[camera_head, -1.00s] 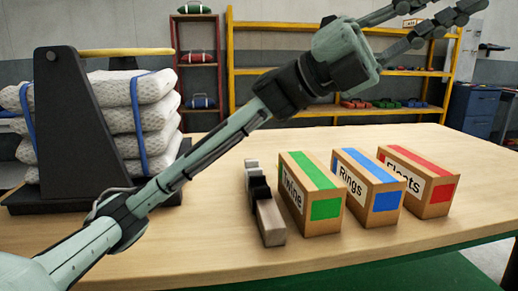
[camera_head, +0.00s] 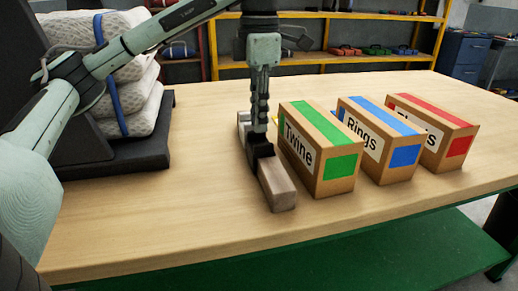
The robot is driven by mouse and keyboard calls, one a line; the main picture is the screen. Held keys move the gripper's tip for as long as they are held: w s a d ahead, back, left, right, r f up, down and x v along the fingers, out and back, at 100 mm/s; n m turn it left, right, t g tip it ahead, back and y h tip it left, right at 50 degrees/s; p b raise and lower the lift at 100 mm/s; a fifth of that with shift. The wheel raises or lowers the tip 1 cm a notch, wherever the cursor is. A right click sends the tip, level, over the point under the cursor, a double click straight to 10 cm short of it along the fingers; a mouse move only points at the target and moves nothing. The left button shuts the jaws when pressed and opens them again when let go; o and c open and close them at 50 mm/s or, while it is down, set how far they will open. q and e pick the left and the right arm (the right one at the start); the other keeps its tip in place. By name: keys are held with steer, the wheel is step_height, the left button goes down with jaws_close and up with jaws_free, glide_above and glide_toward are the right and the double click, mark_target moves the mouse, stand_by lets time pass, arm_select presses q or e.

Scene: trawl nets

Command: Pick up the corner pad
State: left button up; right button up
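A small black piece (camera_head: 260,150), which looks like the corner pad, sits over the middle of a pale wooden bar (camera_head: 278,190) on the table. It is partly hidden by my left gripper (camera_head: 259,128). My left gripper points straight down, with its fingertips at or just above the black piece. The fingers line up one behind the other in this view, so whether they are open, touching or shut on it cannot be told. My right gripper is out of view.
Boxes labelled Twine (camera_head: 318,150), Rings (camera_head: 377,138) and a red-striped one (camera_head: 432,130) stand close to the right of the bar. A dark stand (camera_head: 155,150) with stacked netted bundles (camera_head: 140,110) is at the left. The table (camera_head: 190,215) is clear in front.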

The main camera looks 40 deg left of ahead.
mark_target(261, 144)
arm_select(q)
steer(key=shift+w+a+f, duration=0.1)
steer(key=shift+f, duration=0.25)
steer(key=shift+d+f, duration=0.2)
steer(key=shift+f, duration=2.4)
steer(key=shift+c, duration=0.6)
jaws_close()
